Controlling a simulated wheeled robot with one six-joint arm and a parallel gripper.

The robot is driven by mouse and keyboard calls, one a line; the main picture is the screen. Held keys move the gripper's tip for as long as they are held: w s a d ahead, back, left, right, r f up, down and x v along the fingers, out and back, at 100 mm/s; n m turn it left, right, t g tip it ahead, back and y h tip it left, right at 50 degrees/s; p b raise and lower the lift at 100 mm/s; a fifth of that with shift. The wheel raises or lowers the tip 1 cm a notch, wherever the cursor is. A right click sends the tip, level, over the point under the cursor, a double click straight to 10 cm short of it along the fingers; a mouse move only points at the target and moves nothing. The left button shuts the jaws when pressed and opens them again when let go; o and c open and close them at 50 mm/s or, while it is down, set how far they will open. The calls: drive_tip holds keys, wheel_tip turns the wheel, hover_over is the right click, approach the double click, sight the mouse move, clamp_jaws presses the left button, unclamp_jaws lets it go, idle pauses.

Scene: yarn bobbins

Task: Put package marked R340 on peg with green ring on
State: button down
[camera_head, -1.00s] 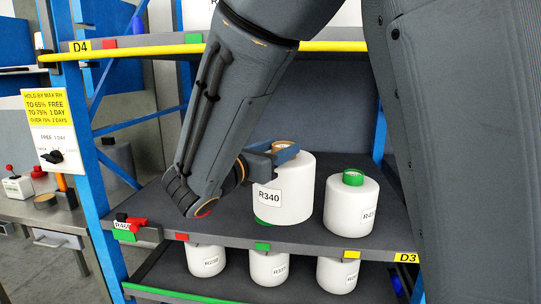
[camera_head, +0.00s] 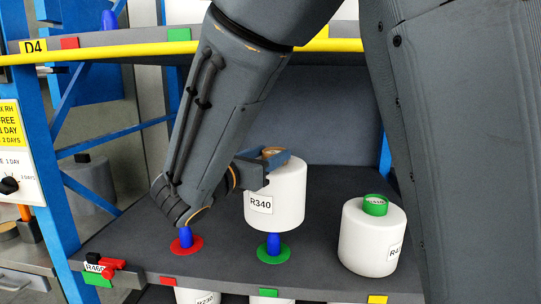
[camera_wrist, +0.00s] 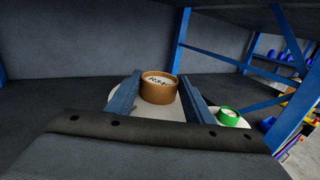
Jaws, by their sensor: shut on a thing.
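The white package marked R340 (camera_head: 274,197) hangs upright in my gripper (camera_head: 268,166), which is shut on its brown core. The brown core (camera_wrist: 159,88) shows between the two blue fingers in the wrist view. The blue peg with the green ring (camera_head: 273,247) at its base stands on the middle shelf, just below the package. The package's bottom appears above or near the peg's tip; the exact gap is hard to tell. A blue peg with a red ring (camera_head: 186,241) stands to the left, bare, below my wrist.
Another white package with a green core (camera_head: 374,238) sits to the right on the same shelf. A yellow bar (camera_head: 120,53) crosses the upper shelf's front edge. More packages stand below. Blue rack posts (camera_head: 45,150) are at the left.

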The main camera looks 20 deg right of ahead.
drive_tip(key=shift+s+a+r, duration=0.1)
drive_tip(key=shift+a+r, duration=0.05)
drive_tip(key=shift+f+b, duration=0.7)
drive_tip(key=shift+f, duration=1)
